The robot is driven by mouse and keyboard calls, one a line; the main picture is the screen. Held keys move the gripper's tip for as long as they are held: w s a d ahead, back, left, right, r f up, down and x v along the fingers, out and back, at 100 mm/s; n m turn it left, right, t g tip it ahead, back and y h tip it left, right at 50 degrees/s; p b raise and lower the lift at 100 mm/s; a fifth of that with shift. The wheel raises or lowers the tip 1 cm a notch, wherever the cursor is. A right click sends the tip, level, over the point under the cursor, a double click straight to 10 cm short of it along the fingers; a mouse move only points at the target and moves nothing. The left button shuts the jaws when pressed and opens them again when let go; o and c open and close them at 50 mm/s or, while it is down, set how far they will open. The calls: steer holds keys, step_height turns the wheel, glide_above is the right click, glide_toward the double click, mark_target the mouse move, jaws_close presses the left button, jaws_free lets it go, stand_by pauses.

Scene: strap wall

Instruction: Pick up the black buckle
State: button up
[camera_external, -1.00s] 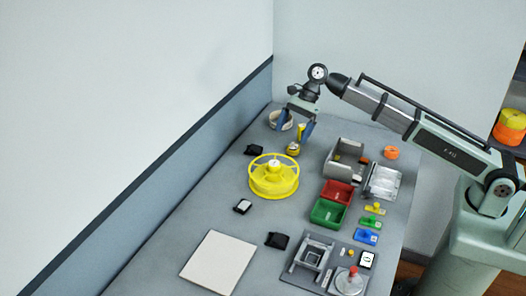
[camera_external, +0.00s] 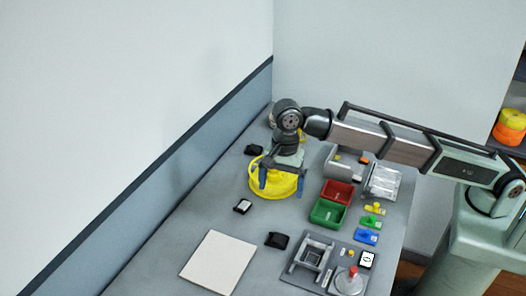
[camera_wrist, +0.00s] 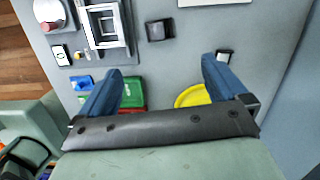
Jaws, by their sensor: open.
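Two small black pieces that look like buckles lie on the grey table. One black buckle (camera_external: 277,240) is near the table's middle, right of the white board; it also shows in the wrist view (camera_wrist: 158,30), beyond my fingertips. The other black piece (camera_external: 254,150) lies farther back, near the wall. I cannot tell which one the task means. My gripper (camera_external: 281,187) is open and empty, above the yellow spool.
The yellow spool (camera_external: 257,189) is under my gripper. A small black-and-white item (camera_external: 242,206) and a white board (camera_external: 218,262) lie left. Red (camera_external: 338,192) and green (camera_external: 328,213) bins stand right. A grey fixture (camera_external: 312,257) stands close right of the nearer buckle.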

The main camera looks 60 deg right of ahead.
glide_toward(277, 237)
steer(key=f, duration=0.3)
steer(key=a+f, duration=0.1)
steer(key=f, duration=0.5)
steer(key=shift+s+a, duration=0.15)
steer(key=shift+a, duration=0.1)
steer(key=c, duration=1.2)
